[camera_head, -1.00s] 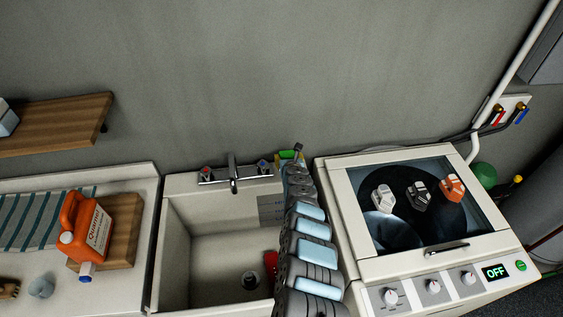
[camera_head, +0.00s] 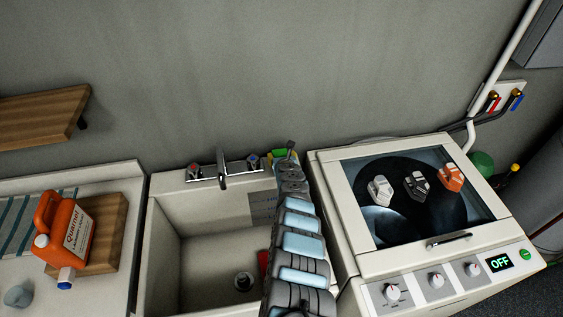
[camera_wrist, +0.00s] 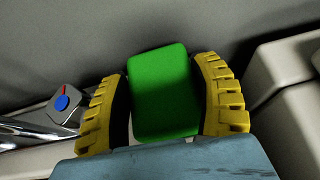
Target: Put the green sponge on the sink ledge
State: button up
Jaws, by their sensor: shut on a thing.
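The green sponge (camera_wrist: 164,95) is a rounded green block between the two yellow ribbed fingers of my gripper (camera_wrist: 165,105) in the wrist view. The fingers are shut on its two sides. In the head view only a bit of the green sponge (camera_head: 281,153) shows beside my gripper (camera_head: 279,157), at the back right corner of the sink (camera_head: 165,250). The sink ledge (camera_wrist: 32,160) runs along the wall, and the sponge is at or just above its right end. I cannot tell whether the sponge touches the ledge. My arm covers the sink's right side.
The faucet (camera_head: 222,172) stands left of my gripper; its blue-marked tap (camera_wrist: 63,103) is close in the wrist view. A top-loading washer (camera_head: 335,190) stands close on the right. An orange jug (camera_head: 68,228) rests on a wooden board at left. A red thing (camera_head: 263,262) lies in the sink.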

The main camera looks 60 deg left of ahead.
jog(key=shift+f, duration=0.4)
jog(key=o, duration=1)
jog(key=shift+c, duration=0.2)
